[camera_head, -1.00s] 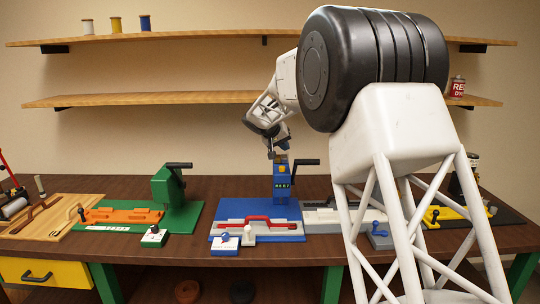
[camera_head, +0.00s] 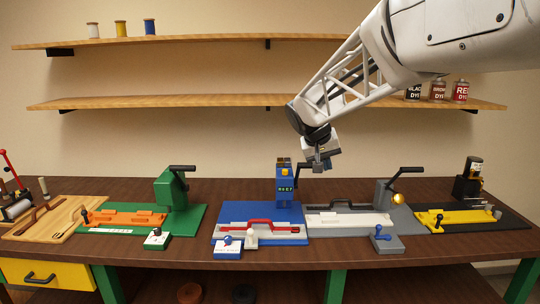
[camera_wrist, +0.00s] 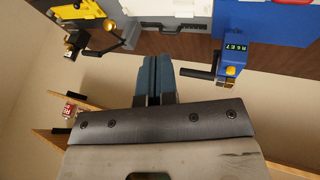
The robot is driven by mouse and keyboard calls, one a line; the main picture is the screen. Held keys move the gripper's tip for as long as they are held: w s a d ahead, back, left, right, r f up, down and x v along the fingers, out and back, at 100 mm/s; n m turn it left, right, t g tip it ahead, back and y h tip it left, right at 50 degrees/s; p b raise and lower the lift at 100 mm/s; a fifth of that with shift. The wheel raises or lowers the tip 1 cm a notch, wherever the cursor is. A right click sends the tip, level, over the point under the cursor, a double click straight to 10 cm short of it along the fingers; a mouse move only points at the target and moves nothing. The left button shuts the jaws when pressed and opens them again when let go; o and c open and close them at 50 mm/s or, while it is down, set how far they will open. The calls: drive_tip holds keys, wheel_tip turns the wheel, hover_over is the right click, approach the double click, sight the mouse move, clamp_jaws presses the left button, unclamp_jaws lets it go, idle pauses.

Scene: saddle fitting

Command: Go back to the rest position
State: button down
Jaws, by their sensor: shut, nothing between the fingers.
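My gripper (camera_head: 322,164) hangs in the air above the workbench, in front of the wall. A red strap-like piece (camera_head: 262,224) lies in the light grey fixture on the blue base.
A green press (camera_head: 170,190) stands left, a grey press (camera_head: 388,193) right, and a yellow fixture (camera_head: 452,217) at far right. Two wooden shelves span the wall; the lower one (camera_head: 190,101) holds dye cans (camera_head: 461,92) at right. The air around the gripper is clear.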

drive_tip(key=s+d+f+y, duration=0.1)
drive_tip(key=s+f, duration=0.2)
drive_tip(key=s, duration=1)
drive_tip(key=s+f+y, duration=0.1)
drive_tip(key=s+f, duration=0.3)
drive_tip(key=s, duration=1)
drive_tip(key=s+d+f+g+y, duration=0.1)
drive_tip(key=s+f+y, duration=0.1)
drive_tip(key=s, duration=1.2)
drive_tip(key=shift+d+f, duration=0.35)
drive_tip(key=shift+f, duration=0.5)
